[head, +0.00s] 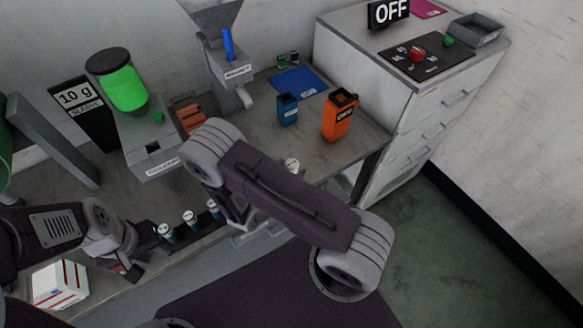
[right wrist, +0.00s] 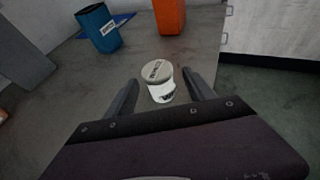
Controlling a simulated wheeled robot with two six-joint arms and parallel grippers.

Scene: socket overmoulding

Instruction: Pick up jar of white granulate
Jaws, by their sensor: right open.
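The jar of white granulate (right wrist: 160,91) is a small white jar with a grey, labelled lid. It stands upright on the grey worktop. In the head view only its lid (head: 291,165) shows past my right arm. My right gripper (right wrist: 160,80) is open, one finger on each side of the jar in the picture, with visible gaps. I cannot tell how far the fingertips reach around it. In the head view my right arm hides this gripper. My left gripper (head: 130,268) is at the lower left, near a white box; its jaws are too small to read.
A blue container (head: 288,109) and an orange bin (head: 340,117) stand behind the jar. Several small jars (head: 190,218) stand in a row along the front edge. The white box (head: 60,284) is at lower left. A drawer cabinet (head: 440,100) stands right of the worktop.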

